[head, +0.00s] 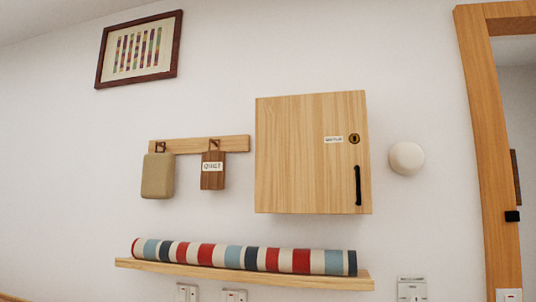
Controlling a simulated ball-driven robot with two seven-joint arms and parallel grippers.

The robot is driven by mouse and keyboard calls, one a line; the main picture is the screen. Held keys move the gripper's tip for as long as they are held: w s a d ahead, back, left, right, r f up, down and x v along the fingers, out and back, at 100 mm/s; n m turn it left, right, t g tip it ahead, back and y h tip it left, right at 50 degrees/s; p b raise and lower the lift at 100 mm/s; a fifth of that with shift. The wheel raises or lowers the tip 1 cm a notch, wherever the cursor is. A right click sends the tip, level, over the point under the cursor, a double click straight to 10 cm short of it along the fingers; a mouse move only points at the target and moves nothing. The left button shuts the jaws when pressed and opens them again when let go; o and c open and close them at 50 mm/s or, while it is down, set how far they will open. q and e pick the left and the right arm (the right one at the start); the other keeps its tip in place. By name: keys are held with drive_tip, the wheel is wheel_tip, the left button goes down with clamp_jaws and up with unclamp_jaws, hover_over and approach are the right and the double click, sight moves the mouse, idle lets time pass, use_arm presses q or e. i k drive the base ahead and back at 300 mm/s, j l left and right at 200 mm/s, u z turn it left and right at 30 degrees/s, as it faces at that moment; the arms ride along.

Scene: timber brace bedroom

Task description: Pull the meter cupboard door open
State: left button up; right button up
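The meter cupboard (300,150) is a light wooden box on the white wall, right of the middle in the head view. Its door is shut. A black vertical bar handle (358,185) sits near the door's lower right edge. Neither of my grippers shows in the head view.
Below the cupboard a wooden shelf (330,281) holds a striped roll (240,256). To the left a peg rail (232,143) carries a beige pouch (157,176) and a wooden tag (212,178). A round white knob-like object (407,158) and a door frame (483,150) are to the right.

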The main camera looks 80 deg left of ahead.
sight(307, 162)
drive_tip(key=k+u, duration=0.1)
drive_tip(key=u, duration=2.2)
drive_tip(key=i+l+z, duration=0.1)
drive_tip(key=i+l, duration=0.1)
